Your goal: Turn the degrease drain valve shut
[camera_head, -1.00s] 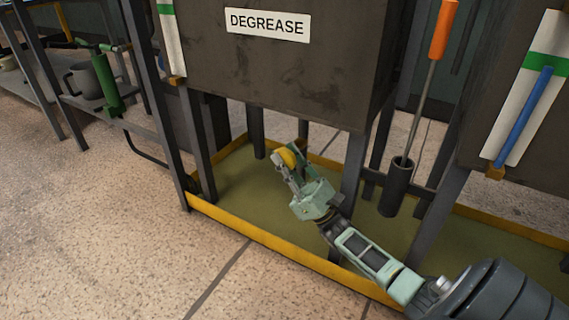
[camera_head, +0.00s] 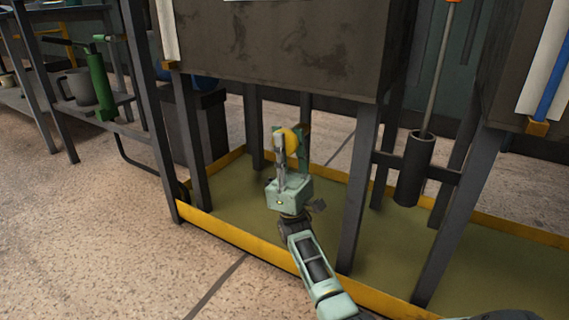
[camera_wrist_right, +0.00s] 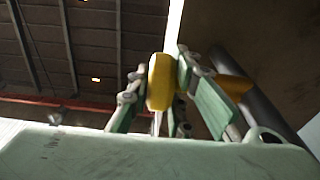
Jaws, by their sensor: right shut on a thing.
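The drain valve shows as a yellow knob (camera_head: 292,141) under the dark degrease tank (camera_head: 290,45). My right gripper (camera_head: 291,146) is under the tank with its fingers around the knob, shut on it. In the right wrist view the yellow knob (camera_wrist_right: 161,82) sits between the green-padded fingers of my right gripper (camera_wrist_right: 170,95). The valve body and the pipe behind the knob are mostly hidden by the fingers and the tank. My left gripper is not in view.
Dark tank legs (camera_head: 360,185) stand close on the right of my arm. A yellow-rimmed drip tray (camera_head: 240,237) lies below. A dark tube holder (camera_head: 414,170) with a rod hangs at right.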

